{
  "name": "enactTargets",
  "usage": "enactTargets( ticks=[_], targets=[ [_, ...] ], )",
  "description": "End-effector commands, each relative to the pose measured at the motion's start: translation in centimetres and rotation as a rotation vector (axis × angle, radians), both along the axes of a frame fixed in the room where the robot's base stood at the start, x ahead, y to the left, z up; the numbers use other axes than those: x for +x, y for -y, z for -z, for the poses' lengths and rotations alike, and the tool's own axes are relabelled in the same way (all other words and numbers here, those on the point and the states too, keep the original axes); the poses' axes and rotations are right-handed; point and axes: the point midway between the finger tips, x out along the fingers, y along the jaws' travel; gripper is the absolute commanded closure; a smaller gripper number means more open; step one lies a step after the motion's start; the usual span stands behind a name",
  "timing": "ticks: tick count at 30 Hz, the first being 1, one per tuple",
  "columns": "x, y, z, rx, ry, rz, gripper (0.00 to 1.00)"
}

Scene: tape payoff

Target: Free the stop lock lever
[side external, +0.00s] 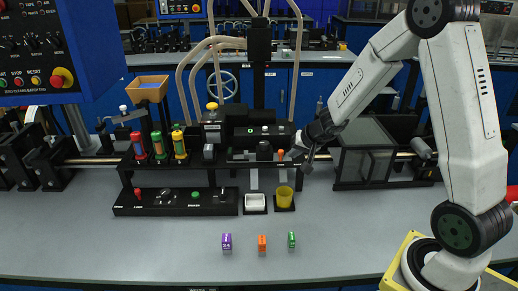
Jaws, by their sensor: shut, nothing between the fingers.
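My gripper (302,158) is at the right end of the black machine block (262,142) in the middle of the bench. It looks shut and empty, though its fingertips are small and dark. A small orange-red part (281,154) sits just left of the gripper, near a dark round knob (264,150). I cannot tell which of these parts is the stop lock lever, or whether my gripper touches any of them.
Red, green and yellow cylinders (158,144) stand in a rack on the left. A white tray (255,202) and yellow cup (284,196) sit below the block. Purple (227,242), orange (262,243) and green (291,240) blocks lie in front. A clear-sided box (367,150) stands right.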

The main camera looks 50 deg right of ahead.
Motion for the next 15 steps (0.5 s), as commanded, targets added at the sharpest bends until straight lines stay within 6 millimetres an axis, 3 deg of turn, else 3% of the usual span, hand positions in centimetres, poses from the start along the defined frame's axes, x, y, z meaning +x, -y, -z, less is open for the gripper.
enactTargets(
  ticks=[5,15],
  targets=[
    [-2.4,0.8,-0.4,-0.001,0.002,0.003,1.00],
    [-3.7,0.1,-2.8,-0.002,0.003,0.000,1.00]
  ],
)
